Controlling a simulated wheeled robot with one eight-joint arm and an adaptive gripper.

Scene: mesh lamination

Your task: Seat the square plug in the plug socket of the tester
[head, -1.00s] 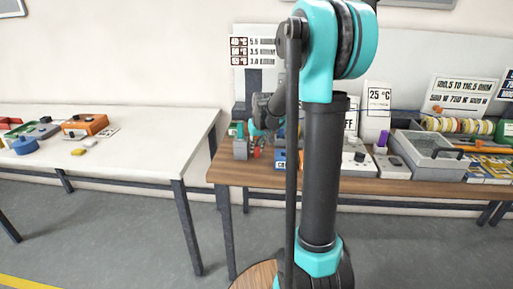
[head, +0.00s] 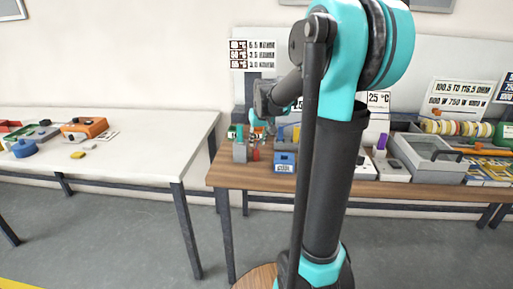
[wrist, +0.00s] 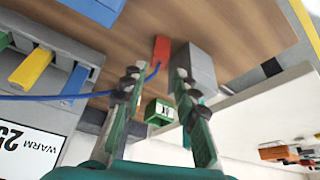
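My gripper (wrist: 156,76) shows in the wrist view with its two green fingers apart. I see nothing clearly clamped between them. A red block (wrist: 161,48) lies just beyond the fingertips, and a thin blue cable (wrist: 60,97) runs past the left finger towards it. A grey block (wrist: 201,66) stands beyond the right finger; I cannot tell whether they touch. In the head view, a blue meter-like box (head: 284,162) stands on the brown bench near my wrist (head: 257,120). I cannot tell for sure which piece is the square plug, and its socket is not clearly visible.
A pale box with green, yellow and blue bars (wrist: 33,68) is left of the gripper in the wrist view. A green labelled block (wrist: 160,111) shows between the fingers. A grey tray (head: 436,160) occupies the bench's right. A white table (head: 140,140) stands left, across a gap.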

